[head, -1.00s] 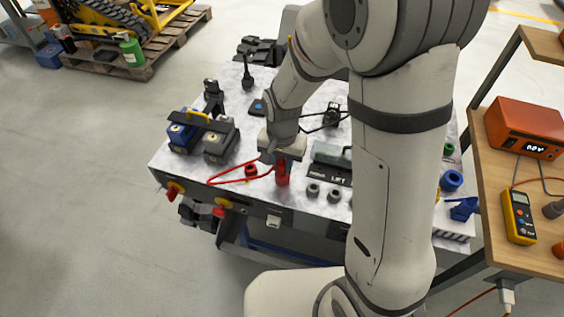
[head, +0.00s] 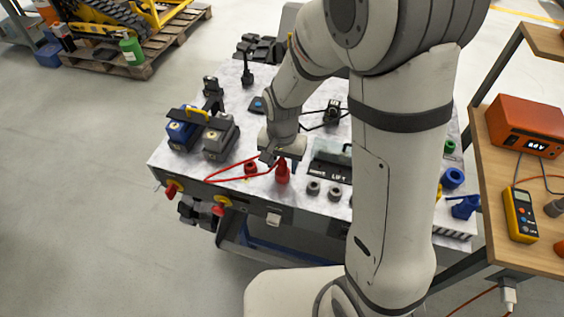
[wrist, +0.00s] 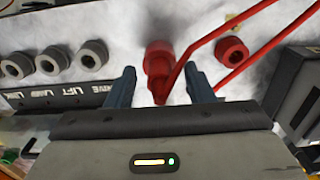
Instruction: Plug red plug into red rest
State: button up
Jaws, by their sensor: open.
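The red plug (head: 283,174) stands upright near the front edge of the grey-white worktop, with a red cable running off it. In the wrist view the plug (wrist: 157,62) sits over a round red collar (wrist: 158,47); the plug hides most of it, so I cannot tell how deep it sits. My gripper (head: 284,160) is open just above the plug. In the wrist view my gripper's fingers (wrist: 162,78) stand apart on either side of the plug, with gaps to both. A separate hollow red socket (head: 250,168) is to its left; it also shows in the wrist view (wrist: 231,50).
Grey sockets (head: 313,188) and a black panel marked LIFT (head: 331,173) are right of the plug. Blue and grey connector blocks (head: 218,141) stand to the left. A wooden bench (head: 497,190) with meters is at right.

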notch_tip(320, 180, up, 8)
jog(key=shift+f, duration=0.25)
dwell(0.5)
jog(key=shift+s+d+r, duration=0.1)
jog(key=shift+d+r, duration=0.1)
jog(key=s+d+r+n+t, duration=0.2)
jog(key=s+d+r+n, duration=0.2)
jog(key=s+d+r, duration=0.5)
jog(key=s+d, duration=0.3)
jog(key=shift+t, duration=0.3)
jog(key=shift+s+r, duration=0.1)
dwell(0.7)
